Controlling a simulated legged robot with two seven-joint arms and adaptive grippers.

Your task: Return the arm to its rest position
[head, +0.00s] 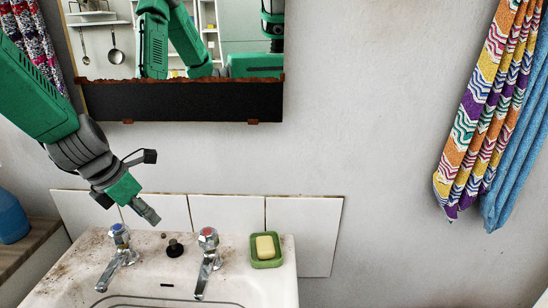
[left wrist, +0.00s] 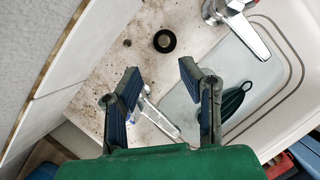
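My left gripper (head: 147,215) hangs in front of the wall above the left part of the washbasin (head: 80,258), its arm coming in from the upper left. In the left wrist view its two fingers (left wrist: 158,75) stand apart with nothing between them. The gripper is open and empty, above the blue-capped tap (head: 118,238). That tap shows partly behind the fingers in the left wrist view (left wrist: 155,118). My right gripper is in neither view.
The red-capped tap (head: 208,240), a black plug (head: 174,248) and a green dish (head: 268,262) with yellow soap (head: 265,246) are on the basin. A mirror (head: 185,100) hangs behind my arm. Towels (head: 485,105) hang right. A blue bottle (head: 12,218) stands left. A dark green object (left wrist: 235,98) shows in the basin.

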